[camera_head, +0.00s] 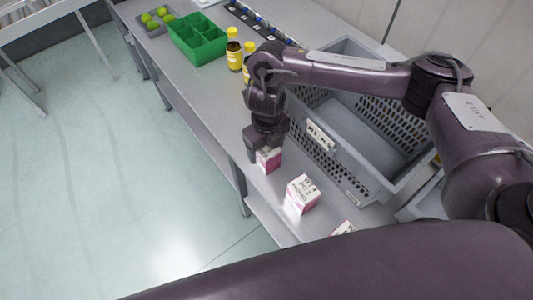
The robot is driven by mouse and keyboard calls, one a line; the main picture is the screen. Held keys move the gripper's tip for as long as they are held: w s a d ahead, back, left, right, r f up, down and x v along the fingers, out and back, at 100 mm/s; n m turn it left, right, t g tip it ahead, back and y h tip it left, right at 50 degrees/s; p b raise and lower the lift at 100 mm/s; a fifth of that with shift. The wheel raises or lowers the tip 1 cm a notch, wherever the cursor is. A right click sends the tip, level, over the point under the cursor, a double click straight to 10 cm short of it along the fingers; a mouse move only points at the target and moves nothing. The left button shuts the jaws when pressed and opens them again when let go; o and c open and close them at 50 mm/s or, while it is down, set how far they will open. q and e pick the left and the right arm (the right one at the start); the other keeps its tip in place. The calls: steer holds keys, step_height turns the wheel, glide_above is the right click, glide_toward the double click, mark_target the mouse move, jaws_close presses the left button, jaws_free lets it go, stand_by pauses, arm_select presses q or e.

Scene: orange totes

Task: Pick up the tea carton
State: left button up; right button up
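My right gripper (264,146) points down over a small pink-and-white carton (269,161) on the grey table. Its fingers are at the carton's upper part, and the gripper hides the carton's top. I cannot tell whether the fingers press on it. A second pink-and-white carton (302,194) stands upright on the table, nearer to me and apart from the gripper. A third carton (344,228) shows only in part at the bottom, behind my own purple body part. My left gripper is not in view.
A grey perforated crate (381,186) stands right of the cartons, under my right arm. Yellow-capped bottles (234,55) and a green divided box (196,37) stand farther back. A grey tray (153,31) holds several green round items. The table's left edge is close to the cartons.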

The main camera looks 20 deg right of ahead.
steer(key=c, duration=1.1)
steer(key=shift+r, duration=0.1)
